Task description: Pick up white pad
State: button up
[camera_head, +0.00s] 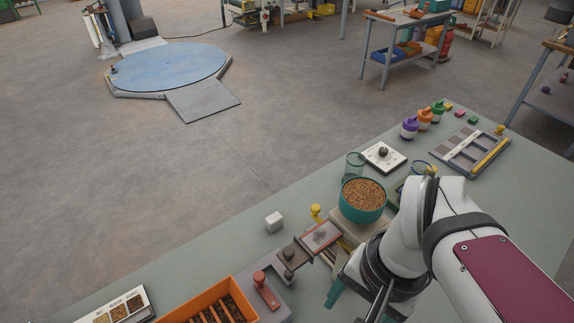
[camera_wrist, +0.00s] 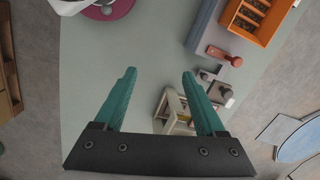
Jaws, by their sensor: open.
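A small white block (camera_head: 274,222) lies alone near the long edge of the grey-green table, left of the pan. A flat white square plate (camera_head: 372,160) with a dark knob lies farther back. I cannot tell which of these, if either, is the white pad. My gripper shows teal fingers at the bottom of the head view, partly hidden by my arm. In the wrist view my gripper (camera_wrist: 161,82) is open and empty, its fingers spread over the table. A cream frame (camera_wrist: 168,106) shows beyond and partly behind the right finger.
A teal pan of grain (camera_head: 362,215) stands beside a clear cup (camera_head: 353,165). An orange bin (camera_head: 183,313) and a red-handled device (camera_head: 266,293) stand at the front. Several bottles and a grey tray (camera_head: 440,153) are at the far end. Table around the white block is clear.

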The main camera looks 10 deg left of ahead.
jog(key=w+a+r, duration=0.1)
jog(key=w+a, duration=0.1)
jog(key=w, duration=0.7)
jog(key=m+t+h, duration=0.1)
jog(key=m+h, duration=0.1)
jog(key=m, duration=0.1)
send_over(274, 217)
jog(key=s, duration=0.2)
notch_tip(274, 217, down, 9)
jog(key=f, duration=0.5)
jog(key=w+f, duration=0.1)
jog(key=f, duration=0.4)
jog(key=w+f, duration=0.1)
jog(key=f, duration=0.4)
jog(key=shift+f, duration=0.3)
grip_shut()
